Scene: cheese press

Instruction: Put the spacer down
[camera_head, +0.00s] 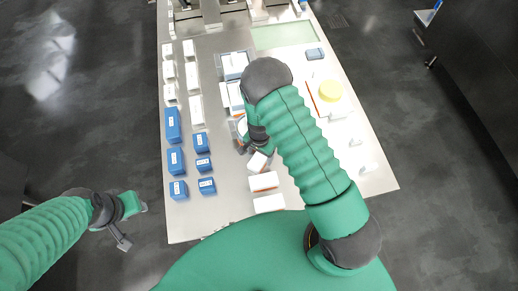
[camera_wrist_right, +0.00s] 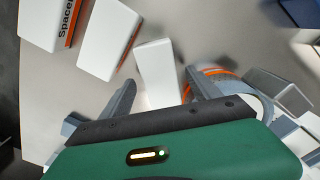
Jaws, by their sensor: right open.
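A white spacer block (camera_wrist_right: 157,72) lies between the spread fingers of my open right gripper (camera_wrist_right: 160,77) in the wrist view. There is a visible gap on at least one side. In the head view this block (camera_head: 257,162) sits just below my right gripper (camera_head: 246,146), which the arm partly hides. Two more white blocks with orange stripes (camera_head: 263,181) (camera_head: 268,203) lie nearer the table's front. In the wrist view one block (camera_wrist_right: 62,22) reads "Spacer". My left gripper (camera_head: 134,225) hangs off the table's left side, its fingers apart and empty.
A round part with an orange ring (camera_wrist_right: 225,74) stands close to the right finger. Several blue boxes (camera_head: 176,160) and white blocks (camera_head: 196,112) line the table's left side. A yellow disc (camera_head: 330,91) lies at right.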

